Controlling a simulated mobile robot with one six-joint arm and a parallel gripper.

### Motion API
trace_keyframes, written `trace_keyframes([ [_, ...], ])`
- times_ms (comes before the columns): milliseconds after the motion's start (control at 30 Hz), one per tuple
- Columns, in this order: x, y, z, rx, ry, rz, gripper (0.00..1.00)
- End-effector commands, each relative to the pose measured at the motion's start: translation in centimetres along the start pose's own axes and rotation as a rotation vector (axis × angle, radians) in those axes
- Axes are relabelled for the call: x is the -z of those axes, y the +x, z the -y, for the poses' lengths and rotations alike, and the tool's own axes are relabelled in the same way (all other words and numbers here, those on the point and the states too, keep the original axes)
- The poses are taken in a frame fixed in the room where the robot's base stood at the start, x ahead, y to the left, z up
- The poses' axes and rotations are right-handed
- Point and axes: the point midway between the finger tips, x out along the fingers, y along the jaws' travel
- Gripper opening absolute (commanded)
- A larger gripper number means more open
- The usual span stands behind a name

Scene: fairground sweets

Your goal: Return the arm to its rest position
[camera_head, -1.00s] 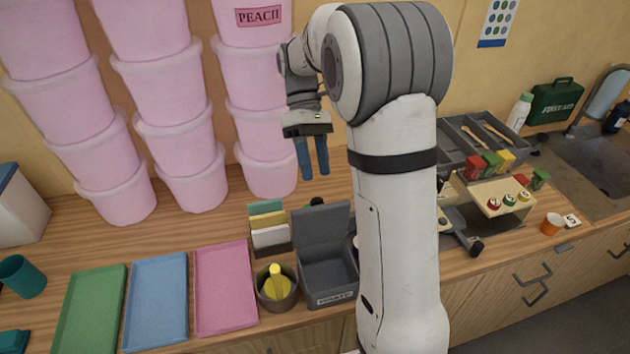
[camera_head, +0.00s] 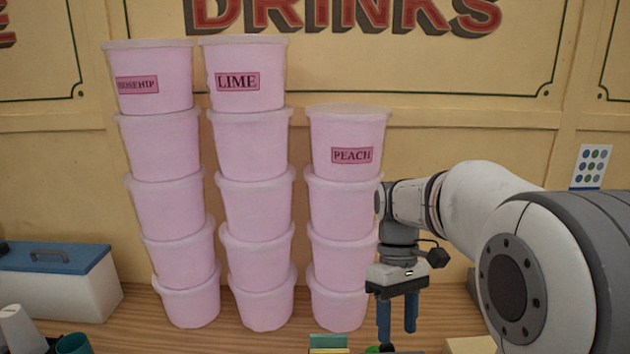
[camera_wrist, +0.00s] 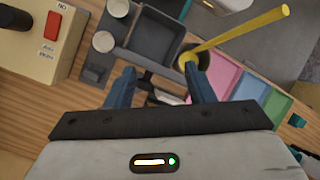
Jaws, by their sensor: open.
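My gripper (camera_head: 397,318) hangs down from my arm at the right in the head view, just right of the stack of pink tubs labelled PEACH (camera_head: 342,222). Its two blue fingers are spread with nothing between them. In the wrist view my gripper (camera_wrist: 160,88) also shows open, above the wooden counter. Beyond the fingers is a grey bin (camera_wrist: 157,42), with a yellow-handled tool (camera_wrist: 240,29) in a dark pot to its right. The arm reaches in from the right, bent at the elbow.
Two taller pink stacks, ROSEHIP (camera_head: 160,180) and LIME (camera_head: 250,180), stand left. A white box with a blue lid (camera_head: 58,282) sits far left. Pink (camera_wrist: 222,80), blue (camera_wrist: 250,88) and green trays lie right in the wrist view. A beige box with a red button (camera_wrist: 53,25) is upper left.

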Motion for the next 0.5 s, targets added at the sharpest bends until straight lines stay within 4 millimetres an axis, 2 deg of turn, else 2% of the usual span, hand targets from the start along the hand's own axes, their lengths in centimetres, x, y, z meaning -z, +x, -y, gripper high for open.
trace_keyframes([
  [200,-2.7,2.1,1.6,-0.096,0.158,-0.184,0.49],
  [500,-5.5,5.6,3.2,-0.179,0.368,-0.456,0.49],
])
